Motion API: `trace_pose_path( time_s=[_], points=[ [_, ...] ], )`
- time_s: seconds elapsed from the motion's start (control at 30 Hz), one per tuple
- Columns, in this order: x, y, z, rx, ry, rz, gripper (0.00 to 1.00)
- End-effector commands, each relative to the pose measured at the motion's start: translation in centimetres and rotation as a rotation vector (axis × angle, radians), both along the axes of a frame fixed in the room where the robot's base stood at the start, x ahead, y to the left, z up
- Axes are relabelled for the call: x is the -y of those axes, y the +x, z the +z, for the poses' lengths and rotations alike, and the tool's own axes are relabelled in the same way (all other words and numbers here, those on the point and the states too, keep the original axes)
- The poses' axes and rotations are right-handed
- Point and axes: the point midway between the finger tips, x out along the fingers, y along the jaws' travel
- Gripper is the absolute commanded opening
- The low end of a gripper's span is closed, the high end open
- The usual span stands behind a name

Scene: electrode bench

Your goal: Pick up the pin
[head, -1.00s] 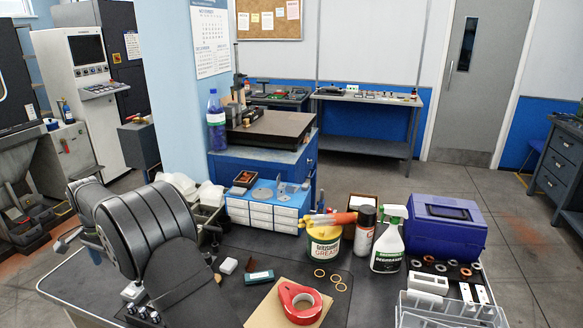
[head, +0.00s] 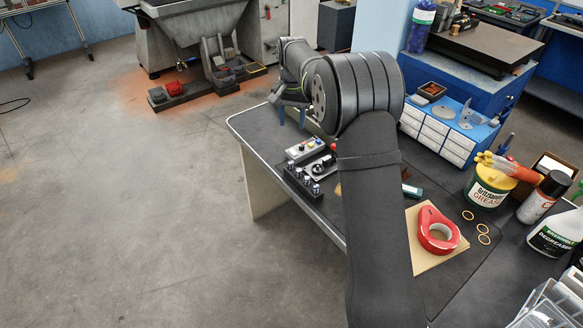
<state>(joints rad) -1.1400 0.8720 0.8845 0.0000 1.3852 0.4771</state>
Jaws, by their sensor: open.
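My gripper (head: 291,117) shows in the head view beyond my arm, near the bench's far left edge. Its two blue fingers point down, apart, with nothing visible between them. I cannot make out a pin for certain. A dark block (head: 303,186) with several upright metal-topped pieces stands at the bench's left edge, nearer the camera than my gripper. Whether one of these is the pin I cannot tell. My arm hides part of the bench to the right of the block.
A grey button box (head: 304,150) and a small device with knobs (head: 322,168) stand beside the block. Right of my arm are red tape (head: 438,232), a grease tub (head: 488,187) and a blue drawer unit (head: 437,130). Bare dark bench top (head: 262,122) lies left of my gripper.

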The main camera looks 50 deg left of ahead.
Motion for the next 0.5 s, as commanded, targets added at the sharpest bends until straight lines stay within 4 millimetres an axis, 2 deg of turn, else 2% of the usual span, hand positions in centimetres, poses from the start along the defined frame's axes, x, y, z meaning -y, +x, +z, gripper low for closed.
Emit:
trace_pose_path(
  time_s=[0.1, 0.2, 0.37, 0.5],
  points=[
    [0.1, 0.1, 0.2, 0.000, 0.000, 0.187, 0.45],
    [0.1, 0.2, 0.3, 0.000, 0.000, 0.300, 0.45],
    [0.2, 0.2, 0.0, -0.001, -0.001, 0.381, 0.45],
    [0.2, 0.2, -2.1, -0.003, -0.003, 0.388, 0.45]
  ],
)
